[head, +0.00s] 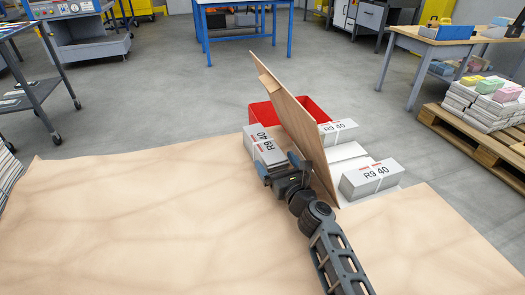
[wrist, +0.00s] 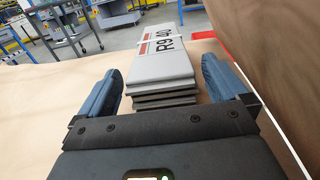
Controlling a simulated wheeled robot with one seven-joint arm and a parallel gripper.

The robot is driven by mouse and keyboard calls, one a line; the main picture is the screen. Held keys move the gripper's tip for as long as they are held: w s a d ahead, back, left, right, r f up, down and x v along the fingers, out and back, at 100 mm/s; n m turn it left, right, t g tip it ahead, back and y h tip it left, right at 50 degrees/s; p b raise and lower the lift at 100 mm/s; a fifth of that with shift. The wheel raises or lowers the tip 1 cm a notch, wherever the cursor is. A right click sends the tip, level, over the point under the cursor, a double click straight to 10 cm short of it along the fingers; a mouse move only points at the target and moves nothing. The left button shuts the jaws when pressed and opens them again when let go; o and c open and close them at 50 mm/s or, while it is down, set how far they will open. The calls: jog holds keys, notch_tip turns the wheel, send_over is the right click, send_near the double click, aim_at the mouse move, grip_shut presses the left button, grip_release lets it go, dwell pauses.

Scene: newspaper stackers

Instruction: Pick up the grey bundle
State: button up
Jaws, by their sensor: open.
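A grey bundle (head: 266,150) labelled R9 40 lies on the wooden tabletop, left of an upright wooden panel. In the wrist view the bundle (wrist: 160,58) shows as a stack of flat grey layers with a red-marked label and a pale strap. My gripper (head: 276,171) is open at the bundle's near end. Its blue fingers (wrist: 162,80) stand to the left and right of that end, with visible gaps. Two similar R9 40 bundles, one nearer (head: 370,178) and one farther (head: 338,131), lie right of the panel.
The tilted wooden panel (head: 298,122) stands close to the right of my gripper. A red bin (head: 262,113) is beyond the table edge. The tabletop (head: 140,215) is clear on the left. A pallet (head: 470,145) with stacks stands at the right.

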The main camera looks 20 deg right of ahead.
aim_at(270, 154)
jog(key=w, duration=0.1)
jog(key=w+b, duration=0.1)
jog(key=w, duration=0.3)
jog(key=shift+a+f+b, duration=0.2)
jog(key=shift+f+b, duration=0.1)
jog(key=shift+b, duration=0.05)
jog(key=shift+s, duration=0.1)
grip_shut()
jog(key=shift+r, duration=0.25)
dwell(0.4)
